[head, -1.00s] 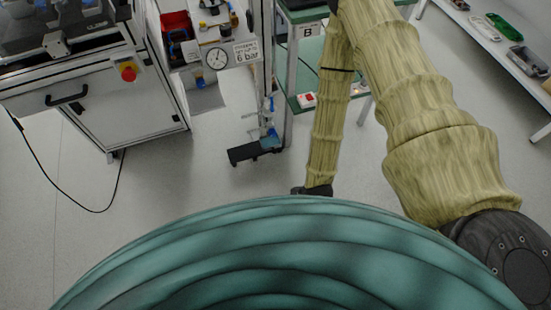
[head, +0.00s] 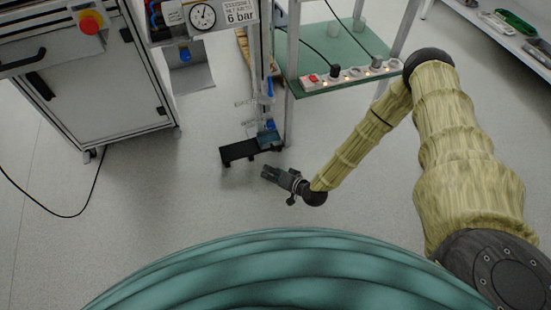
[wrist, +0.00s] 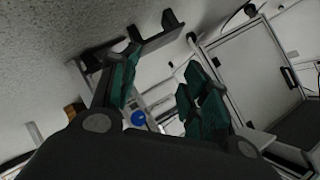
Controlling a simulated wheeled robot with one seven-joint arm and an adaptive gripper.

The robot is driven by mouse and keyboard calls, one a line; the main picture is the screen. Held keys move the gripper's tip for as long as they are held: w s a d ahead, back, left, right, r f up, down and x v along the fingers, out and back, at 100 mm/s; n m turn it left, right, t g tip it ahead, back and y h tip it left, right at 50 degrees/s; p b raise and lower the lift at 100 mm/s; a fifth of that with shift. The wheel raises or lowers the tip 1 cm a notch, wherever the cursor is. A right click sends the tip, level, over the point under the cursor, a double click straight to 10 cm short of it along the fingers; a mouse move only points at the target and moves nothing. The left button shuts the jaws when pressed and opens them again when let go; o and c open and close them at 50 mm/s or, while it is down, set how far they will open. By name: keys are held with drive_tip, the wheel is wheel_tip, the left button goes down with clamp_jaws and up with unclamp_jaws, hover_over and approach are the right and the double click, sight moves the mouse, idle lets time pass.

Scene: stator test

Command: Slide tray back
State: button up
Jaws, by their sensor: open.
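A dark, flat tray-like piece (head: 238,154) juts out low at the foot of the test stand, with a blue part beside it. In the wrist view, a grey plate with dark blocks (wrist: 155,42) lies beyond the fingertips; it looks like the same piece. My gripper (head: 268,174) is just in front and to the right of it, apart from it, pointing left. In the wrist view, my gripper (wrist: 163,75) has its two teal fingers spread with nothing between them.
A white cabinet (head: 100,95) with a red button stands at the left. A green shelf (head: 345,60) with a power strip (head: 350,75) is above and behind my forearm. A bench (head: 500,25) with trays is at the far right. Floor in front is clear.

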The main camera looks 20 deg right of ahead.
sight(275, 150)
drive_tip(key=w+d+f+m+t+h+b, duration=0.1)
drive_tip(key=w+d+f+t+b, duration=0.2)
drive_tip(key=w+d+f+b, duration=0.5)
drive_tip(key=x, duration=0.2)
drive_tip(key=r+b+x, duration=0.1)
drive_tip(key=x, duration=0.1)
drive_tip(key=b+x, duration=0.1)
drive_tip(key=x, duration=0.2)
drive_tip(key=shift+w+d+r, duration=0.2)
drive_tip(key=shift+w+d, duration=0.05)
drive_tip(key=shift+w, duration=0.05)
drive_tip(key=shift+b+x, duration=0.35)
drive_tip(key=shift+x, duration=0.45)
drive_tip(key=shift+r, duration=0.15)
clamp_jaws()
